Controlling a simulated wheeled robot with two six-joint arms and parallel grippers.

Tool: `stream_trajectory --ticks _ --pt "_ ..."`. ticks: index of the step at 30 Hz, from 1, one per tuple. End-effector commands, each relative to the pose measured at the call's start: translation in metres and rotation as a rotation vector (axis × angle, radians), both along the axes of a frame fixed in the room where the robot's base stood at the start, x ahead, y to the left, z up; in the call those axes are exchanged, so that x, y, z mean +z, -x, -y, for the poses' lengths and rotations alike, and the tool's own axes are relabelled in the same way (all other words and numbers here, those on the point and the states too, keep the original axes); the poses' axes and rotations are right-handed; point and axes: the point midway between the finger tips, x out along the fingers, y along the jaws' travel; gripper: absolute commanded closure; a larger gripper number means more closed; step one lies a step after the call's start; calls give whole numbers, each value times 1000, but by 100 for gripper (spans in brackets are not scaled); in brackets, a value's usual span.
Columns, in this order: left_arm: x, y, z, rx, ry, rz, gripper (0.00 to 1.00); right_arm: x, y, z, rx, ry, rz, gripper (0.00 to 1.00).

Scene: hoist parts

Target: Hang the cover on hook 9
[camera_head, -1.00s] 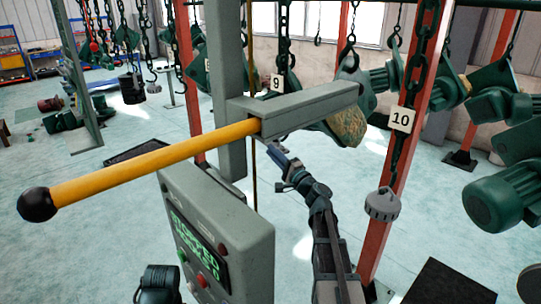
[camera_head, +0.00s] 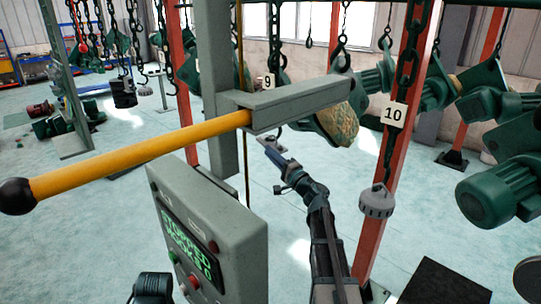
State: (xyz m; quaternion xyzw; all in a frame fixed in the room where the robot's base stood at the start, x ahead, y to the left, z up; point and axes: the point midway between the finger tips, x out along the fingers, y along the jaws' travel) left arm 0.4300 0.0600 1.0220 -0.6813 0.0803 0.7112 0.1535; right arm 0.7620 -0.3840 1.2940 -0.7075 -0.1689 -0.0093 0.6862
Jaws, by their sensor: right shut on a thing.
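My right gripper (camera_head: 272,150) is below the grey bracket in the middle of the view. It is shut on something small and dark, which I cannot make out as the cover. The tag for hook 9 (camera_head: 268,81) hangs by a dark chain behind the bracket. A curved dark hook end (camera_head: 275,128) shows below the bracket, close to my right gripper; I cannot tell whether they touch. No cover can be clearly picked out. My left gripper is not in view.
The grey bracket (camera_head: 305,102) and yellow lever (camera_head: 140,158) block part of the view. A control box (camera_head: 205,225) has a green display. Hook 10's tag (camera_head: 394,114) is by a red post; a grey cap (camera_head: 377,200) hangs below. A green part with a tan face (camera_head: 338,124) hangs nearby.

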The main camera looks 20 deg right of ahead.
Motion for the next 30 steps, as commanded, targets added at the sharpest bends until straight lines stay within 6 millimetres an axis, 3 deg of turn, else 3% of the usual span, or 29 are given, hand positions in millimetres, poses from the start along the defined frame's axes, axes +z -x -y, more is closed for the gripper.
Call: stream_trajectory --ticks 30 --pt "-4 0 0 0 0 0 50 -3 -2 7 0 -1 1 100"
